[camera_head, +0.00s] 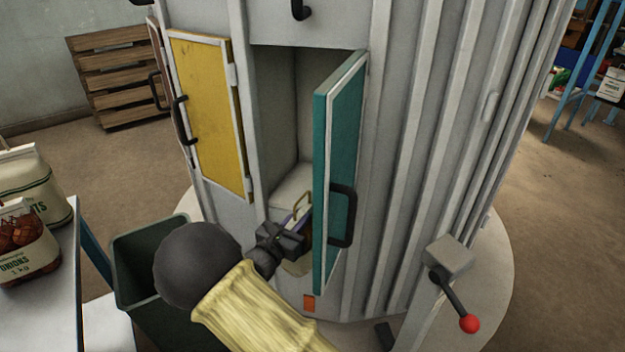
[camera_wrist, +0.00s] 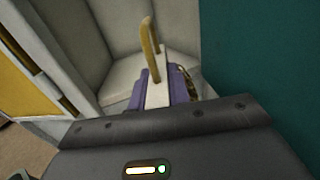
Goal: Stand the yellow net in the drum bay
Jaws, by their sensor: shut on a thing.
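My gripper (camera_head: 292,228) is at the mouth of the open drum bay (camera_head: 276,110), low and just left of its teal door. In the wrist view, my gripper (camera_wrist: 160,100) is shut on the pale top of a thing with a yellow loop handle (camera_wrist: 151,48), which I take to be the yellow net. The loop stands up above the fingers, over the bay's pale floor (camera_wrist: 187,66). In the head view, the loop (camera_head: 302,202) also shows, and a pale part hangs below the gripper. Most of the net's body is hidden by my gripper and the door.
The teal door (camera_head: 338,150) stands open close on the right, its dark handle sticking out. A yellow door (camera_head: 208,110) is left of the bay. A dark green bin (camera_head: 135,255) and a table with sacks (camera_head: 28,225) are at left. A red-knobbed lever (camera_head: 455,285) is at right.

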